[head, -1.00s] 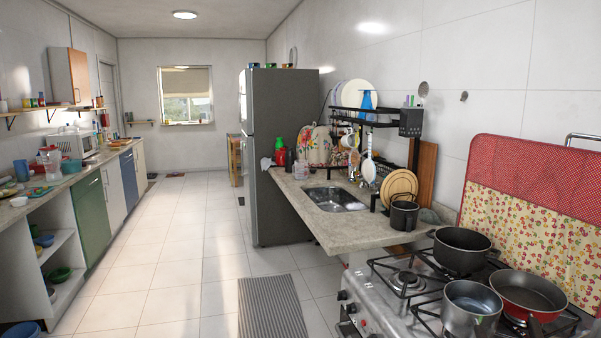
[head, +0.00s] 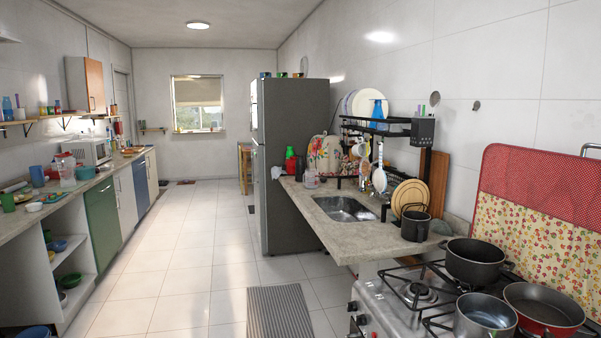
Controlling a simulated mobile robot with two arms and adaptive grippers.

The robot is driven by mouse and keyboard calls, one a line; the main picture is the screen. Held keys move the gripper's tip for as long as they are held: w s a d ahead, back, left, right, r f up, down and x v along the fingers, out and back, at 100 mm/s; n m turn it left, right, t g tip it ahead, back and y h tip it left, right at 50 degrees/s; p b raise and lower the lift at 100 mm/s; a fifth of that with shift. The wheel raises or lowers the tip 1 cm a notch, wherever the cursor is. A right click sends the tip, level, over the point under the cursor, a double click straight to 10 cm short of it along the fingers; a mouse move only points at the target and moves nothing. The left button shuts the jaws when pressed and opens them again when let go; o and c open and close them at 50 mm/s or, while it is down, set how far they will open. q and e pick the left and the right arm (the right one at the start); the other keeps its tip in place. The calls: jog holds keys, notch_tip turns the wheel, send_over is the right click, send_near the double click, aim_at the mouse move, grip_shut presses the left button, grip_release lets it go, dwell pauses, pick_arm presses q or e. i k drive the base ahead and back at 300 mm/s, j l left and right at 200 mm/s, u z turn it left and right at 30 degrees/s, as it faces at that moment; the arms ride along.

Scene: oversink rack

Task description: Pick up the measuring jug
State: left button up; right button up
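A clear jug-like vessel (head: 67,168) with a reddish top stands on the left counter (head: 20,225), in front of the microwave; it looks like the measuring jug, but its markings are too small to see. A smaller clear container (head: 310,179) stands on the right counter near the fridge; I cannot tell whether it is a jug. Neither of my grippers is in view.
The tiled floor aisle (head: 200,240) is open, with a grey striped mat (head: 280,312) on it. The stove (head: 400,300) with several pots is close at right. Beyond it are a sink (head: 345,208), a dish rack (head: 375,128) and the fridge (head: 290,165).

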aim_at(311, 175)
jog(key=i+j+u, duration=0.25)
jog(key=i, duration=0.7)
jog(key=i+u, duration=0.3)
jog(key=i, duration=0.65)
